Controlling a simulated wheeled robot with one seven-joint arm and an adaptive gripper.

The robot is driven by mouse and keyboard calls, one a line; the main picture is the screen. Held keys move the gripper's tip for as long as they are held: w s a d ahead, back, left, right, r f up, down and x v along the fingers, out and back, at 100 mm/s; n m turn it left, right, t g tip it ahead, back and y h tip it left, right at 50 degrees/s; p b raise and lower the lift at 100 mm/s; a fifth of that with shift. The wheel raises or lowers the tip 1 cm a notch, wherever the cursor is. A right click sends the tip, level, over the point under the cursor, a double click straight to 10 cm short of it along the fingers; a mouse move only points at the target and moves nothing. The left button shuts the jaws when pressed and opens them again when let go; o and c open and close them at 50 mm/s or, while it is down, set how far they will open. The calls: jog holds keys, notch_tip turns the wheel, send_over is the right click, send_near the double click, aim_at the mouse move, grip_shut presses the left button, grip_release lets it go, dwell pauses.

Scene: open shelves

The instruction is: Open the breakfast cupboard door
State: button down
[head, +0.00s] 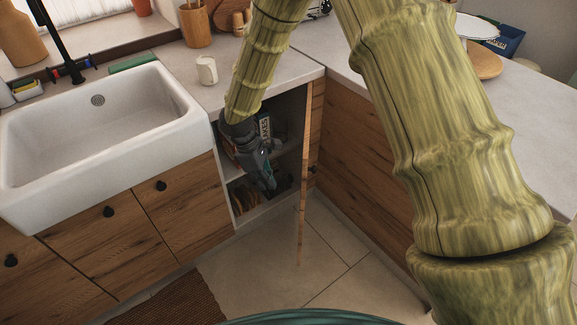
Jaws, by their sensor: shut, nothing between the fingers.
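The cupboard door (304,185) is a wooden panel seen nearly edge-on. It stands swung out from the cabinet, hinged on the right side of the opening. Behind it the cupboard (238,222) shows open shelves with dark and patterned items on the upper level and yellowish items (244,199) on the lower one. My gripper (268,181) is at the opening, left of the door and apart from it as far as I can see. Its fingers are shut with nothing between them. My arm and gripper hide part of the shelves.
A white sink (98,99) and wooden drawers with black knobs (109,211) are to the left. A cream mug (206,70) stands on the counter above the cupboard. Another wooden cabinet side (358,170) lies just right of the door.

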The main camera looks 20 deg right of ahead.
jog(key=w+r+n+h+p, duration=0.1)
jog(key=w+r, duration=0.2)
jog(key=r, duration=0.4)
jog(key=s+d+f+p, duration=0.2)
jog(key=d+f+p, duration=0.1)
jog(key=d+f, duration=0.4)
jog(key=shift+x, duration=1.05)
jog(key=shift+a, duration=0.15)
